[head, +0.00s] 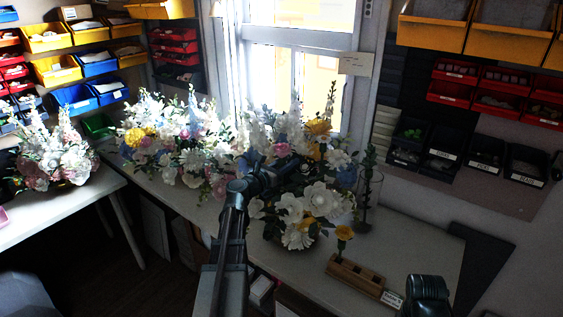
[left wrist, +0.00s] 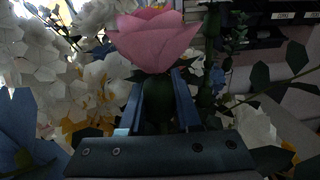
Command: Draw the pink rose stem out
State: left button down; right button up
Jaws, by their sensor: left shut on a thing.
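The pink rose (left wrist: 155,38) fills the top middle of the left wrist view, its bloom just beyond my fingertips. A pink bloom (head: 281,149) also shows in the head view, among the flowers of the central arrangement (head: 322,201). My left gripper (left wrist: 157,88) is shut on the green part below the rose's bloom, with one blue finger on each side. In the head view my left gripper (head: 284,172) reaches into the arrangement and is partly hidden by flowers. The lower stem is hidden. My right gripper is not in view.
More arrangements (head: 185,150) crowd the left. The table's right end (head: 430,245) is mostly clear.

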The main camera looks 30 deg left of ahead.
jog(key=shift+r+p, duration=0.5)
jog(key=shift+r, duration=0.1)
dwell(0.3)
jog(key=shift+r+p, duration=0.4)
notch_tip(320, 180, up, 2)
jog(key=shift+p, duration=1)
